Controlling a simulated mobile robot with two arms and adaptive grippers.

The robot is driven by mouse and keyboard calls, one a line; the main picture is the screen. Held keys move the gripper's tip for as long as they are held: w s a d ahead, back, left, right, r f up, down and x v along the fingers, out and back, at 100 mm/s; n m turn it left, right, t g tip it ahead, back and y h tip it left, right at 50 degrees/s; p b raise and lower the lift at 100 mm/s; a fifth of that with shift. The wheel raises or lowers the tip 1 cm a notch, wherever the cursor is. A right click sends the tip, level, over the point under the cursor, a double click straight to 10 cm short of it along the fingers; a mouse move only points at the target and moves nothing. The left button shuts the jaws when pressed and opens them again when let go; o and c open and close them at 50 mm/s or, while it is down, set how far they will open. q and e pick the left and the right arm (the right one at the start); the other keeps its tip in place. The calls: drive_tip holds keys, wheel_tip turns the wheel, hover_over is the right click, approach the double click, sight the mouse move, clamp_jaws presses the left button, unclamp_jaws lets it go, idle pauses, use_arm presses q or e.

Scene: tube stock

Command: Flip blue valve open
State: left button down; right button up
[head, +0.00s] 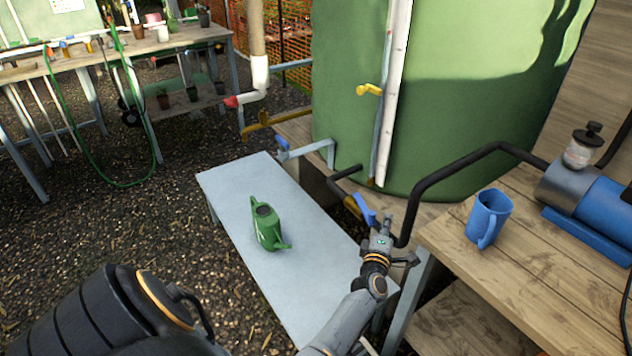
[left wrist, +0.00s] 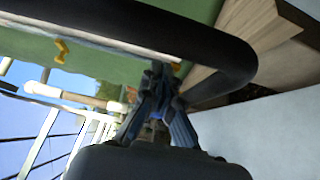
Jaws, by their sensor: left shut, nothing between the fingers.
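A blue valve handle (head: 364,209) sits on a brass valve body (head: 352,206) in the black pipe at the foot of the green tank. It stands tilted, its lower end close to my left gripper (head: 383,222). The gripper is shut with nothing held, just right of the handle; I cannot tell whether they touch. The left wrist view shows the closed fingers (left wrist: 157,95) under the black pipe, with the handle not clearly visible there. A second blue handle (head: 282,143) is on the grey pipe farther left. My right gripper is not in view.
The green tank (head: 455,75) rises behind, with a yellow handle (head: 370,89) on its pipe. A black hose (head: 455,170) arches beside my gripper. A green watering can (head: 266,226) stands on the grey bench (head: 310,270). A blue jug (head: 488,217) and a blue pump (head: 600,208) are right.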

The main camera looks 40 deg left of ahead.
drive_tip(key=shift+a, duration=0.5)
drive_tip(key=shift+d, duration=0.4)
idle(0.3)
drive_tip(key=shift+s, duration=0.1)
